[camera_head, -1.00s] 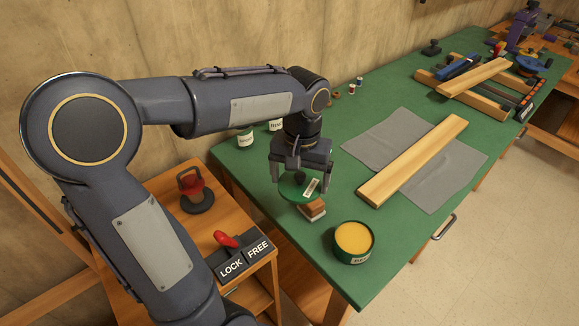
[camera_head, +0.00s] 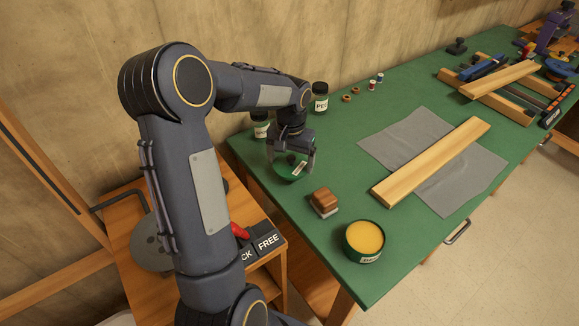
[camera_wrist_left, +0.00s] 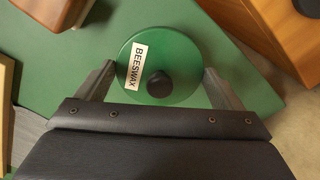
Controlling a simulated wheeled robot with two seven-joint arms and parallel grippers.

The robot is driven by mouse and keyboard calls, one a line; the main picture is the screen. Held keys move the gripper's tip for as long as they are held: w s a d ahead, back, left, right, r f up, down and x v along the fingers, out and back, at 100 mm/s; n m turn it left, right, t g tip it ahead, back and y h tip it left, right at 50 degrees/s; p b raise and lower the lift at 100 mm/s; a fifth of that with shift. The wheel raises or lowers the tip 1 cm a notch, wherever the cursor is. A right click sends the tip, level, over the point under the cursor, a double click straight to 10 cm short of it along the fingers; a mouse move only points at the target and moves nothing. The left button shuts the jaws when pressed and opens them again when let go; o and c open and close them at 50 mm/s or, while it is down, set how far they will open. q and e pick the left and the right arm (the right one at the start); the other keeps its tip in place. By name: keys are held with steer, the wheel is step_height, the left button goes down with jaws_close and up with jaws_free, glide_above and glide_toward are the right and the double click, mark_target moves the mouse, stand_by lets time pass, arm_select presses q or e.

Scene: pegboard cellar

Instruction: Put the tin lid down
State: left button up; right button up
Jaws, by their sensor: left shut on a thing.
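The round green tin lid (camera_head: 284,173) has a black knob and a white label, which reads BEESWAX in the left wrist view (camera_wrist_left: 178,50). My left gripper (camera_head: 291,162) is shut on the lid by its edges, one finger at each side in the left wrist view (camera_wrist_left: 159,70). The lid is near the table's left part; I cannot tell whether it touches the green top. The open tin (camera_head: 365,240), full of yellow wax, stands near the front edge, to the right of and nearer than the lid. My right gripper is not in view.
A wooden-backed block (camera_head: 324,202) lies between lid and tin. Dark jars (camera_head: 320,98) stand behind the gripper. A pale board (camera_head: 430,162) rests on a grey cloth (camera_head: 470,178). Green top (camera_head: 340,150) between gripper and cloth is clear. A LOCK/FREE lever (camera_head: 240,231) is on the side bench.

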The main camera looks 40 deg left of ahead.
mark_target(290, 167)
arm_select(q)
steer(key=shift+w+a+f, duration=0.1)
steer(key=shift+a+f, duration=0.15)
steer(key=shift+f, duration=0.05)
step_height(290, 167, down, 3)
steer(key=shift+a+f, duration=0.1)
steer(key=shift+f, duration=0.05)
steer(key=shift+f, duration=0.15)
steer(key=o, duration=0.7)
